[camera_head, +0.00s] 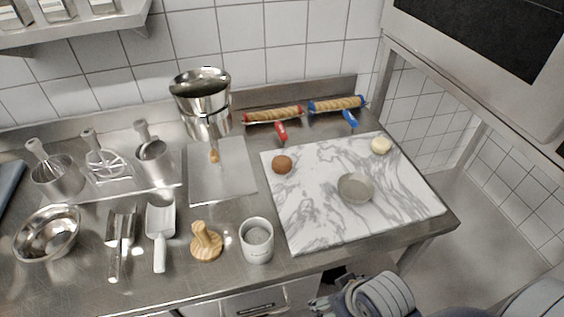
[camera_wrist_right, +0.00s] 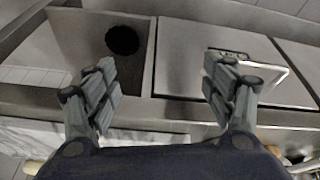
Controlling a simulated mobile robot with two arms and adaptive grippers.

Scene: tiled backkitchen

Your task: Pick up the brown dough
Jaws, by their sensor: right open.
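The brown dough (camera_head: 282,164) is a small round ball on the left part of the white marble board (camera_head: 310,224). A pale dough ball (camera_head: 381,145) lies at the board's far right corner. My right arm shows at the bottom of the head view, in front of the counter and apart from the dough. In the right wrist view my right gripper (camera_wrist_right: 163,90) is open, with nothing between its fingers. The brown dough does not show in that view. My left gripper is not in view.
A grey round dish (camera_head: 355,188) sits on the board. A white cup (camera_head: 256,240) and wooden press (camera_head: 206,242) stand left of the board. A steel pot (camera_head: 203,100) stands at the back.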

